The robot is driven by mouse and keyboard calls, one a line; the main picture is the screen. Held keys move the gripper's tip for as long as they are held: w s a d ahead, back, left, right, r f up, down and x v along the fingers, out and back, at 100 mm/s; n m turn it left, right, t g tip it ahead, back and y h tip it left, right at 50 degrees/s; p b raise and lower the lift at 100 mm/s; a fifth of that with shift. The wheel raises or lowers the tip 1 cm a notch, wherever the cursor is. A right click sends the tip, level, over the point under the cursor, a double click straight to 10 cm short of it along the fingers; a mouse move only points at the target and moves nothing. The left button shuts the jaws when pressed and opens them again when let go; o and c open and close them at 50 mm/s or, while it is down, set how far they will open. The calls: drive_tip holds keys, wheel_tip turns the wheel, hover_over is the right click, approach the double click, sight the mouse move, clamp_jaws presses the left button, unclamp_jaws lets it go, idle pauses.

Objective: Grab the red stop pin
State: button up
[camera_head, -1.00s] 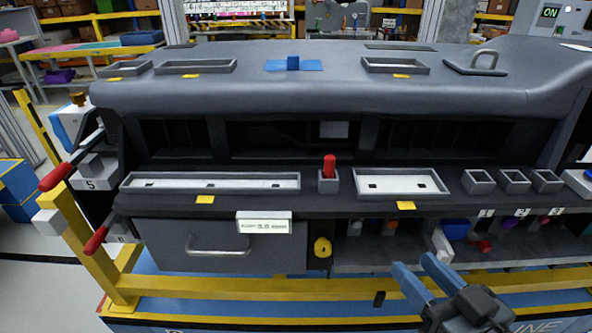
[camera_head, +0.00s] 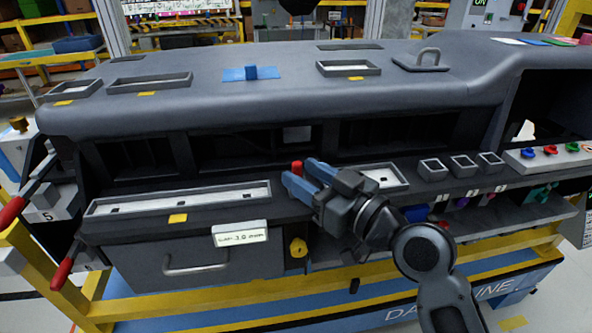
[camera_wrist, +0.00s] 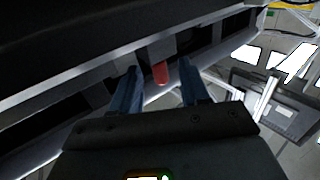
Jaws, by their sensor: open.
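The red stop pin (camera_head: 297,167) stands on the dashboard ledge between the two long shallow trays. In the head view only its upper part shows; my gripper hides its base and socket. My gripper (camera_head: 303,177) has blue fingers and is open, its tips close to the pin. In the wrist view the red pin (camera_wrist: 160,73) shows between and beyond the two spread fingers (camera_wrist: 158,88). I cannot tell from these views whether either finger touches it.
A long tray (camera_head: 178,199) lies left of the pin; a shorter tray (camera_head: 398,172), partly behind my wrist, lies right. Small square bins (camera_head: 463,166) follow farther right. The upper dash (camera_head: 290,105) overhangs the recesses behind.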

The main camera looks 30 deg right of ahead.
drive_tip(key=shift+x, duration=1.3)
drive_tip(key=shift+c, duration=0.3)
clamp_jaws()
